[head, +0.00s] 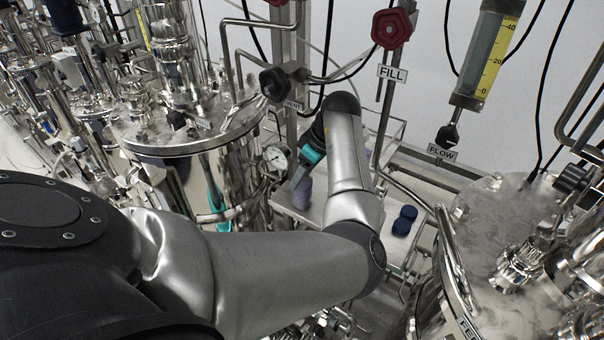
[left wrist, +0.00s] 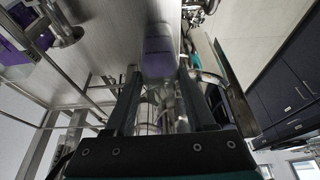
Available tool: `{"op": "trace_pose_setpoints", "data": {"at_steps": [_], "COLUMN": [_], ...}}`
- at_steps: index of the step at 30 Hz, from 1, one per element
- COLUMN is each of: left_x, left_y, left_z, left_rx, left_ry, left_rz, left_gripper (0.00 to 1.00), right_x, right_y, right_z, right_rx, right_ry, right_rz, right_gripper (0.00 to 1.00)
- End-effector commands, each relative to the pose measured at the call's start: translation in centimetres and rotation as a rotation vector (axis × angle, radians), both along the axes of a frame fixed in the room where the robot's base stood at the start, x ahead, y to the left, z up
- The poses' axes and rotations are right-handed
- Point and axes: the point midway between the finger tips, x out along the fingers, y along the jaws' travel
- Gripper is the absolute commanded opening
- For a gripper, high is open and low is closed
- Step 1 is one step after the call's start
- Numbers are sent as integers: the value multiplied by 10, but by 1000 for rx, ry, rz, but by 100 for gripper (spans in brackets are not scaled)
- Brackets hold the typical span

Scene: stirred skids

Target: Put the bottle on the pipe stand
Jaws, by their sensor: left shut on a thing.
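The bottle (left wrist: 158,62) is a translucent container with a purple part. In the left wrist view it stands out between the two fingers of my left gripper (left wrist: 160,98), which is shut on it. The pipe stand appears to be the pale shelf (head: 388,235) framed by metal pipes, under and behind my arm. My forearm hides part of it. I cannot tell whether the bottle touches the shelf. My right gripper is out of view.
A steel vessel (head: 190,150) with a gauge (head: 276,157) stands close left of the gripper. Another vessel (head: 500,250) is at right. A red FILL valve (head: 391,28) and pipes rise behind.

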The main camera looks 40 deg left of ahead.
Motion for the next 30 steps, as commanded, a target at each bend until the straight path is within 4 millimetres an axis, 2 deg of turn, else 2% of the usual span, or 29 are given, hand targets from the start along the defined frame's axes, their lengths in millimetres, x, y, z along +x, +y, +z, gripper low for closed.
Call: {"op": "trace_pose_setpoints", "data": {"at_steps": [3,4,11,20,23,30], "left_x": [0,0,-1,0,1,3], "left_y": [0,0,0,0,-3,-19], "left_z": [-4,-4,-4,-1,10,48], "left_rx": [0,0,0,0,1,1], "left_ry": [1,1,2,0,-2,-3], "left_rz": [-1,-1,1,1,0,0], "left_gripper": [0,58,84,85,85,85], "right_x": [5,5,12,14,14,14], "right_y": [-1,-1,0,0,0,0], "right_z": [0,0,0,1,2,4], "right_rx": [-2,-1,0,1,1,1], "right_ry": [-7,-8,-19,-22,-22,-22], "right_rz": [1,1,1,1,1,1], "right_gripper": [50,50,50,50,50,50]}}
